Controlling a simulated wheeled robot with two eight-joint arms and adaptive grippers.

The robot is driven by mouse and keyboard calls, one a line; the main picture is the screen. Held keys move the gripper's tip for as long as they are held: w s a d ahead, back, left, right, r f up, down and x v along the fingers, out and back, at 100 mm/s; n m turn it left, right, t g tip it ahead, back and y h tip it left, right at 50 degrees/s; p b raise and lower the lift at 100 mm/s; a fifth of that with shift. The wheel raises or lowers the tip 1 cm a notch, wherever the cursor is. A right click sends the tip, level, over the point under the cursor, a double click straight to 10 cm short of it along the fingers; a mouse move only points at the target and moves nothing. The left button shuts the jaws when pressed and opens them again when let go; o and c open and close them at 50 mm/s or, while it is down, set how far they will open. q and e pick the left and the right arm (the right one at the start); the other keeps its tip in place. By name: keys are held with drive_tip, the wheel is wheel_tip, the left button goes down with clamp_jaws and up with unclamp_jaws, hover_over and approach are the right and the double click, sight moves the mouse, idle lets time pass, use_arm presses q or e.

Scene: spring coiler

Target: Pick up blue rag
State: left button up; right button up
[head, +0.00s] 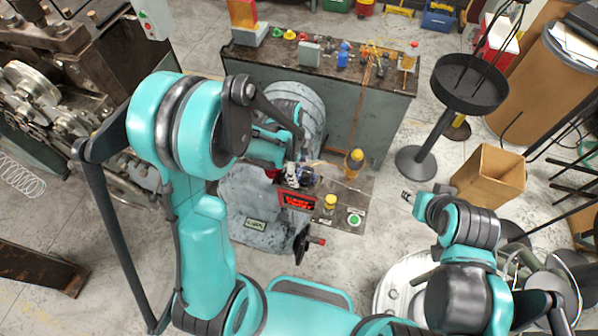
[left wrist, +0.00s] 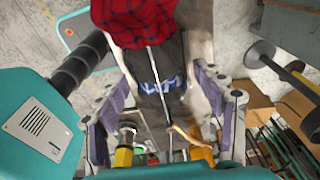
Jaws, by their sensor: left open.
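The blue rag (left wrist: 160,88) lies on a dark worktop, seen between the finger pads in the left wrist view. In the head view a small blue patch (head: 309,180) shows beside my left gripper (head: 293,174), and the arm partly hides the area. My left gripper also shows in the left wrist view (left wrist: 163,88), its fingers apart on either side of the rag. Whether the fingers touch the rag cannot be told. My right gripper (head: 408,197) is at the right, away from the rag; its jaws are too small to read.
A red plaid cloth (left wrist: 132,20) lies beside the rag. A bench (head: 390,92) with tools stands behind. A round stand (head: 469,88) and cardboard box (head: 490,175) are right.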

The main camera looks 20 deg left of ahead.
use_arm(q)
drive_tip(key=c, duration=1.1)
drive_tip(key=shift+r, duration=0.1)
